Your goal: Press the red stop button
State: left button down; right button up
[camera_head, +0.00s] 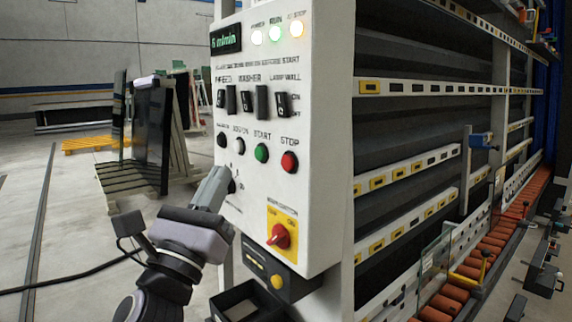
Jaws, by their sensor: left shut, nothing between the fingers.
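The red stop button (289,162) sits on the white control panel (325,130), at the right end of a row of round buttons, under the label STOP. The green start button (261,153) is just left of it. My left gripper (229,180) is shut and empty. Its tip is at the panel's lower left, by a black knob, below and left of the red button and apart from it. I cannot tell whether the tip touches the panel or the knob. My right gripper is not in view.
A red rotary switch on a yellow plate (281,231) is low on the panel. Black switches (262,102) and lit lamps (275,33) are above the buttons. The washer's racks and orange rollers (466,271) extend to the right. A dark glass rack (152,135) stands at left.

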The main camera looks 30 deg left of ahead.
aim_at(288, 163)
pick_arm(q)
jog(key=shift+w, duration=0.1)
jog(key=w+d, duration=0.3)
jog(key=w, duration=0.5)
jog(key=shift+d, duration=0.2)
dwell(2.0)
jog(key=shift+w+d, duration=0.2)
jog(key=shift+w, duration=0.2)
jog(key=shift+w+d, duration=0.15)
jog(key=shift+w, duration=0.35)
dwell(0.7)
jog(key=shift+s, duration=0.15)
jog(key=shift+s+a+f, duration=0.1)
jog(key=shift+s+a, duration=0.2)
jog(key=shift+s, duration=0.45)
